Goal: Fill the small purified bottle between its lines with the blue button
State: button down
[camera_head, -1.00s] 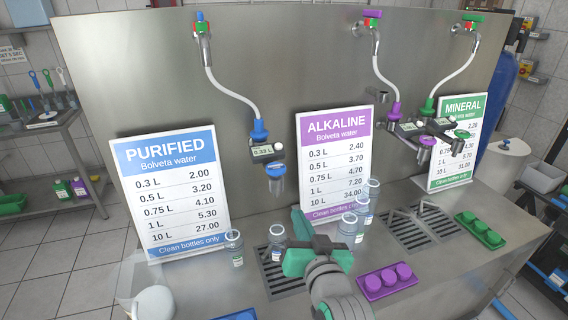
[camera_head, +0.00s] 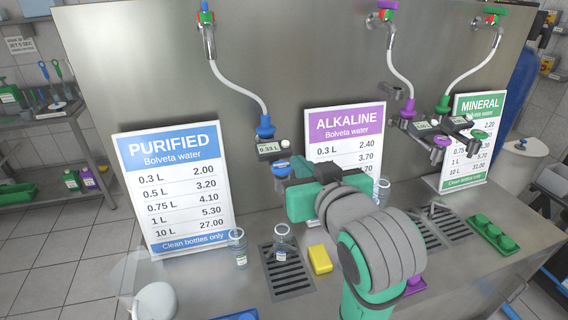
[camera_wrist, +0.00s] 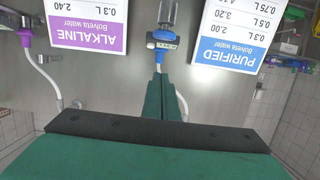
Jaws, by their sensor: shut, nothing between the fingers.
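A clear bottle (camera_head: 283,243) stands upright on the drain grate (camera_head: 290,282) below the purified tap. A similar clear bottle (camera_head: 238,248) stands left of the grate; fill levels and lines are too small to read. My gripper (camera_head: 291,178) is shut and empty, close to the right of the blue head; contact cannot be told. In the wrist view, my gripper's fingers (camera_wrist: 164,78) point toward the meter (camera_wrist: 163,36) and blue connector (camera_wrist: 159,57).
The purified sign (camera_head: 176,190) stands left and the alkaline sign (camera_head: 343,130) behind my arm. A yellow block (camera_head: 319,260) lies right of the grate. Purple and green dispensers hang at right. A green tray (camera_head: 492,236) is far right. My arm hides part of the counter.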

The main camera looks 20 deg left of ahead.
send_over(285, 172)
jog(key=s, duration=0.1)
notch_tip(285, 172, down, 2)
jog(key=shift+w+d+f, duration=0.1)
jog(key=shift+d+f, duration=0.05)
jog(key=shift+f, duration=0.95)
jog(key=shift+w+d+f, duration=0.1)
jog(key=shift+d+f, duration=0.05)
jog(key=shift+f, duration=0.95)
jog(key=shift+f, duration=1.2)
dwell(3.9)
